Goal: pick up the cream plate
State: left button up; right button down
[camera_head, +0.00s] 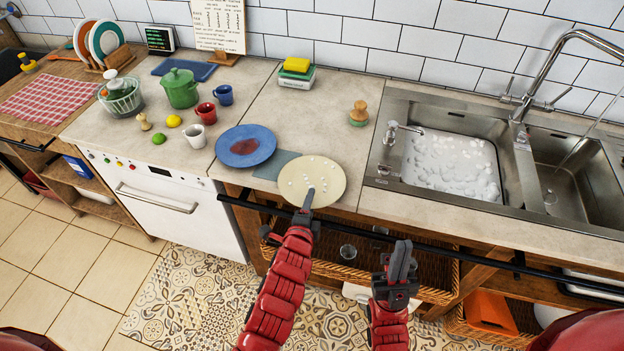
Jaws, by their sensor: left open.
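The cream plate (325,176) lies at the front edge of the counter, left of the sink, with small white spots on it. It overlaps a grey-blue cloth or mat (268,166). My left gripper (308,196) is open at the plate's near rim, with its fingertips over or against the rim. I cannot tell whether they touch it, and the gripper hides a small part of the rim. My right gripper (401,256) is in front of the counter, lower and to the right, apart from the plate. Its jaw gap is not clear.
A blue plate (240,146) with a reddish stain lies just left of the cream plate. The sink (400,115) with suds is to the right. A white mug (195,136) stands further left. A dark rail (480,262) runs along the counter front.

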pick_arm(q)
jog(key=shift+c, duration=0.4)
grip_shut()
dwell(0.9)
